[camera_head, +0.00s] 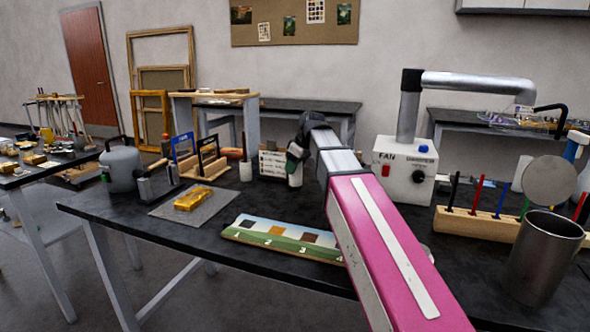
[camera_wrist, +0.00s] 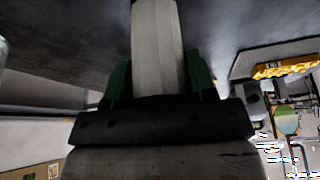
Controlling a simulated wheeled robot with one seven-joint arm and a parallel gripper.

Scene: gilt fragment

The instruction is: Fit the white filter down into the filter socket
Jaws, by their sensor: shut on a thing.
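My gripper (camera_head: 297,152) is over the far middle of the black bench in the head view, partly hidden by my arm. It is shut on the white filter (camera_head: 296,179), a pale cylinder that hangs below the fingers. In the wrist view the filter (camera_wrist: 154,45) sits between the green finger pads of my gripper (camera_wrist: 158,78) and runs out past the top edge. Whether its lower end touches anything cannot be told. I cannot make out the filter socket for certain; a white FAN box (camera_head: 405,172) with a silver duct stands right of my gripper.
A white label card (camera_head: 271,164) stands just left of the filter. A gold fragment (camera_head: 194,199) lies on a grey mat (camera_head: 222,208). A painted strip (camera_head: 283,239) lies in front. A tool rack (camera_head: 470,224) and a metal cup (camera_head: 541,258) stand at the right.

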